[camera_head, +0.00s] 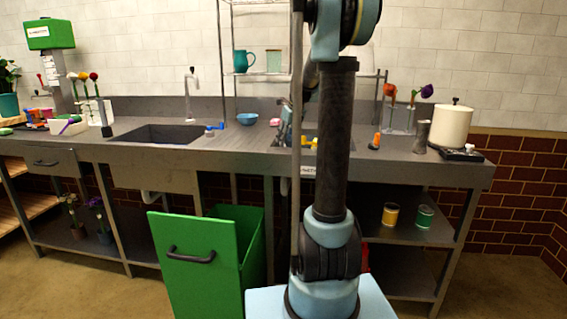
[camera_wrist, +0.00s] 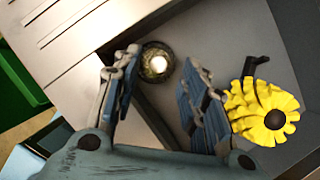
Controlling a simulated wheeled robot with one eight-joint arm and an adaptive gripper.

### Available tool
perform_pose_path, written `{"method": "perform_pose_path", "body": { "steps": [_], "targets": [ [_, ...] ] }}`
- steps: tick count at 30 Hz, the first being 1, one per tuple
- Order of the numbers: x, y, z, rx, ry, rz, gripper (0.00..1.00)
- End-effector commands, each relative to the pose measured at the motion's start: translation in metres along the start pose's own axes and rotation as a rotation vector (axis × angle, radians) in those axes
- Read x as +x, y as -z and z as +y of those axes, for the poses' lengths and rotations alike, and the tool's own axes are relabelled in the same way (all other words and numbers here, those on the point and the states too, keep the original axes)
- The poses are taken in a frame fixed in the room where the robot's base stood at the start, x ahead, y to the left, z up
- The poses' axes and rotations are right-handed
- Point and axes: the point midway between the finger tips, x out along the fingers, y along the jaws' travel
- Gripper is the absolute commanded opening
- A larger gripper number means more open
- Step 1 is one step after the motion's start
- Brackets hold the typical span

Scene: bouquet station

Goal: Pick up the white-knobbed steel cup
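In the wrist view, a small round steel cup (camera_wrist: 148,72) with a bright white knob at its centre sits near the edge of a dark grey recessed surface. It is seen from above, between the fingertips of my gripper (camera_wrist: 160,60). The two fingers are spread apart on its left and right, and the gripper is open and empty. I cannot tell how far below the fingertips the cup is. In the head view my arm hides the cup, and only part of my gripper shows behind the arm, above the counter.
A yellow flower (camera_wrist: 243,98) lies right of the right finger. The counter holds a sink (camera_head: 160,134), a blue bowl (camera_head: 247,118), a cream pot (camera_head: 451,125) and a dark grey vase (camera_head: 421,137). A green bin (camera_head: 196,256) stands below. A shelf rack (camera_head: 260,74) is behind.

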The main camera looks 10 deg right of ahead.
Motion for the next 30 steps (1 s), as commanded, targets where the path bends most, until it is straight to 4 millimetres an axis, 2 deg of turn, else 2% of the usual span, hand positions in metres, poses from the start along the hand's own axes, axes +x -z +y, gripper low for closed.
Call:
{"method": "perform_pose_path", "body": {
  "steps": [9, 19, 20, 25, 30],
  "targets": [
    [0.04, -0.001, 0.001, 0.0, 0.0, 0.0, 0.4],
    [0.047, -0.001, 0.001, 0.0, 0.0, 0.0, 0.4],
    [0.046, -0.001, 0.001, 0.0, 0.0, 0.0, 0.37],
    [0.046, 0.0, 0.001, 0.0, 0.0, 0.0, 0.0],
    [0.046, -0.001, 0.001, 0.0, 0.0, 0.0, 0.0]
  ]
}}
